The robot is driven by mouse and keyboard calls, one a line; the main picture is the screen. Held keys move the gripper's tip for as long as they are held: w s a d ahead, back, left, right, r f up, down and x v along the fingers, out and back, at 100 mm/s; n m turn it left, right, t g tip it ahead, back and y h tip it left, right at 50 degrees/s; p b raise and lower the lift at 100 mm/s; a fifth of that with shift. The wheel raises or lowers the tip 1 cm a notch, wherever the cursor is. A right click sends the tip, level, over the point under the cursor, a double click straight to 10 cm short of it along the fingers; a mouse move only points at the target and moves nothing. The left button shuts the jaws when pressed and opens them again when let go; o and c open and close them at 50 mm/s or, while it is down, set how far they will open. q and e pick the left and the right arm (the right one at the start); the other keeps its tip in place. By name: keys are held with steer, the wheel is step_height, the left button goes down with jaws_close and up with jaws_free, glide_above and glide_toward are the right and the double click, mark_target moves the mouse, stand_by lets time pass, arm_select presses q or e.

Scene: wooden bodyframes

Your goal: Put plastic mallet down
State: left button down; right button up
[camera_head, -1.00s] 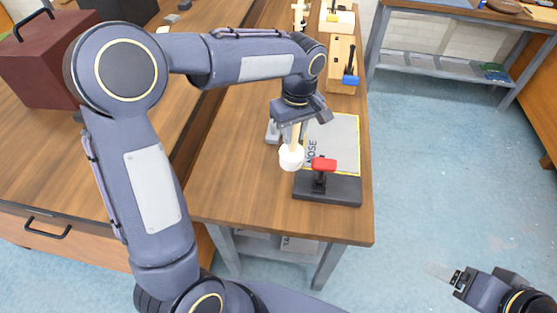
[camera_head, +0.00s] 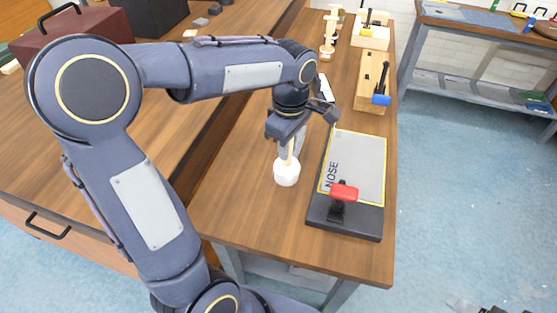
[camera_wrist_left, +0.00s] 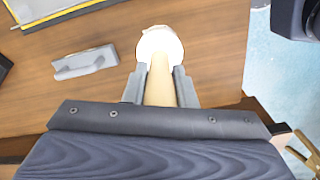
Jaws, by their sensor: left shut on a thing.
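The plastic mallet has a white head (camera_head: 287,172) and a pale wooden handle. My left gripper (camera_head: 290,146) is shut on the handle, with the head hanging down over the bench (camera_head: 240,210), left of the NOSE board. I cannot tell whether the head touches the bench top. In the left wrist view the mallet head (camera_wrist_left: 160,42) lies beyond the fingertips (camera_wrist_left: 158,88), and the handle runs back between the fingers. Only a dark bit of my right gripper (camera_head: 492,309) shows at the bottom edge.
A framed board marked NOSE (camera_head: 358,162) sits on a dark base with a red-handled clamp (camera_head: 344,192). A grey piece (camera_wrist_left: 85,63) lies on the bench in the left wrist view. Bare wood surrounds the mallet's near side.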

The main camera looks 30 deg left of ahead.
mark_target(278, 163)
arm_select(q)
steer(key=shift+s+a+f, duration=0.2)
steer(key=shift+a+f, duration=0.25)
steer(key=shift+f, duration=0.1)
steer(key=shift+s+a+f, duration=0.15)
steer(key=shift+a+f, duration=0.25)
steer(key=shift+f, duration=0.15)
steer(key=shift+s+a+f, duration=0.1)
steer(key=shift+a+f, duration=0.1)
steer(key=shift+f, duration=1.55)
steer(key=shift+f+b, duration=0.25)
steer(key=shift+b, duration=0.05)
steer(key=c, duration=1.2)
jaws_free()
